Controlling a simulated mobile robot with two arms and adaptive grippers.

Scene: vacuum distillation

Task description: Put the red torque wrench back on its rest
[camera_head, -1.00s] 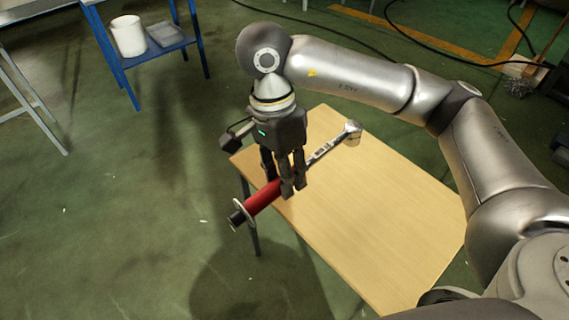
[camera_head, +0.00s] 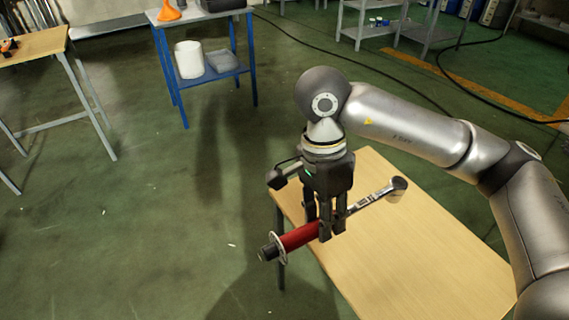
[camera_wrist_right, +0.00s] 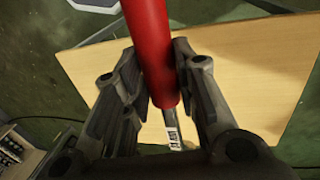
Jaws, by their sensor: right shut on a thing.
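The red torque wrench (camera_head: 299,237) has a red handle with a dark end and a silver shaft and head. My right gripper (camera_head: 326,228) is shut on it near the front of the red handle. The wrench is held tilted over the near left edge of a wooden table (camera_head: 420,260), its head toward the right and its handle end out past the edge. In the right wrist view the red handle of the wrench (camera_wrist_right: 151,50) lies between the fingers of the right gripper (camera_wrist_right: 160,75). My left gripper is not in view. I cannot make out the rest.
A blue stand (camera_head: 168,84) with a white container (camera_head: 189,60), a grey tray (camera_head: 222,62) and an orange funnel (camera_head: 168,12) is at the back. Another wooden table (camera_head: 35,44) is at the far left. Grey shelves (camera_head: 380,30) stand at the back right. Green floor between is clear.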

